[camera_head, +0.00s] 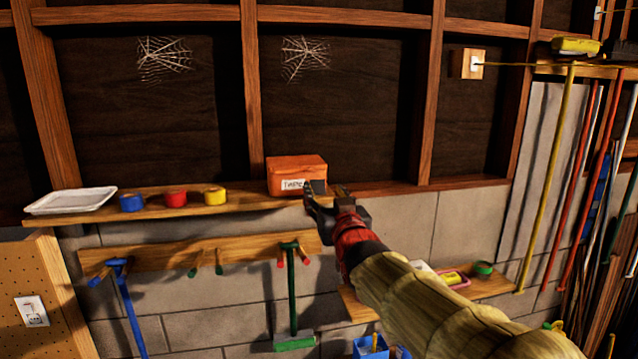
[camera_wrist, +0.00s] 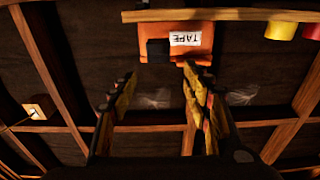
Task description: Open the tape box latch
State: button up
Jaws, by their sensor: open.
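The orange tape box (camera_head: 296,170) sits on the upper wall shelf, with a white label on its front. In the wrist view the tape box (camera_wrist: 182,28) appears upside down, its label reading TAPE. A dark block, seemingly the latch (camera_wrist: 158,51), is on its front beside the label. My gripper (camera_head: 318,191) is at the box's front right corner in the head view and hides part of it. In the wrist view my gripper (camera_wrist: 158,76) is open and empty, its fingertips on either side of the latch's line; I cannot tell whether they touch the box.
Blue (camera_head: 131,202), red (camera_head: 175,198) and yellow (camera_head: 214,195) tape rolls and a white tray (camera_head: 71,201) stand left of the box on the shelf (camera_head: 245,203). A peg rail (camera_head: 200,254) with hanging tools is below. The shelf right of the box looks clear.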

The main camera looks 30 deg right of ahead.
aim_at(318, 189)
jog(key=shift+g, duration=0.3)
jog(key=shift+f+p+x, duration=0.3)
jog(key=shift+p+x, duration=0.15)
jog(key=shift+x, duration=0.9)
jog(key=shift+f+p+x, duration=0.35)
jog(key=shift+p+x, duration=0.15)
jog(key=shift+x, duration=0.85)
jog(key=shift+f+p+x, duration=0.3)
jog(key=shift+p+x, duration=0.15)
jog(key=shift+x, duration=0.9)
jog(key=shift+s, duration=0.1)
jog(key=c, duration=1.1)
